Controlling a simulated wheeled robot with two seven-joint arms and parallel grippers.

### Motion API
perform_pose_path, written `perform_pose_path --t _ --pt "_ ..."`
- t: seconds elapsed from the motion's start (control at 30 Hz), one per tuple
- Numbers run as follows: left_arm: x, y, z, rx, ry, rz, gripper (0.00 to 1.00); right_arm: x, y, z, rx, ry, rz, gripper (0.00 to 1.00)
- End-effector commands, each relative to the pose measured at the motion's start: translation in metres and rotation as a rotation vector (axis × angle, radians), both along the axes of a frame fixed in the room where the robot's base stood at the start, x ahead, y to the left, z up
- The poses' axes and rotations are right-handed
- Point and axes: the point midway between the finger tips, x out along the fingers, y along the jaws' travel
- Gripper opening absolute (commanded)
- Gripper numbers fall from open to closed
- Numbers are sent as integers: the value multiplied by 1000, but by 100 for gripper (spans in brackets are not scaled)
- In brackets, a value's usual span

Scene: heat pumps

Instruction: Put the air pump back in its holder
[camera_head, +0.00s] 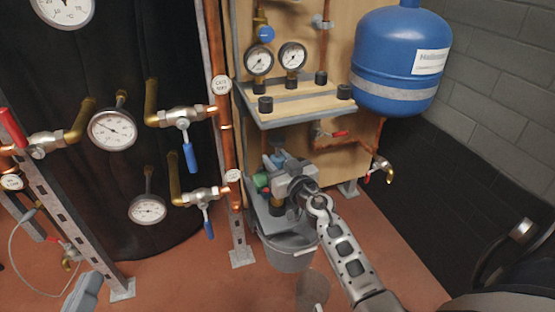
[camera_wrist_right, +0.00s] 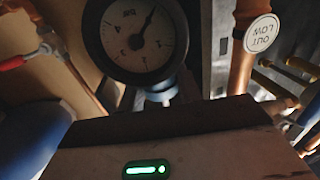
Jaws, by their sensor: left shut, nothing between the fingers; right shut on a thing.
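My right gripper (camera_head: 283,183) is low, beneath the wooden shelf (camera_head: 300,100) and above a grey bucket (camera_head: 290,256). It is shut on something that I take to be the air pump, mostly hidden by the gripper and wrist. Green, blue and brass-coloured parts show around its jaws; I cannot tell which belong to the pump. The right wrist view shows a large upside-down gauge (camera_wrist_right: 143,36) and a brown surface with a green light (camera_wrist_right: 147,170); its fingertips do not show clearly. My left gripper (camera_head: 82,293) is shut and empty at the lower left. I cannot make out the holder.
Two gauges (camera_head: 275,60) stand above the shelf, with black cylinders on it. A blue tank (camera_head: 400,60) hangs at the right. A copper pipe (camera_head: 222,120) and a slotted metal upright (camera_head: 240,225) stand left of my right gripper. Open floor (camera_head: 390,250) lies to the right.

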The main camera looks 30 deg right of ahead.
Motion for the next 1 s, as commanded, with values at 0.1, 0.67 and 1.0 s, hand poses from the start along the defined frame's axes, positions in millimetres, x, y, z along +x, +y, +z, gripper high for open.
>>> perform_pose_path --t 0.1,0.67,1.0 --pt "0 0 0 0 0 0 0 1 0 3 -1 -6 -1 2" --pt "0 0 -4 0 2 0 0 1 0 -4 -1 -5 -1 2" --pt "0 0 -6 0 1 0 0 1 0 -6 -2 -6 -1 2"
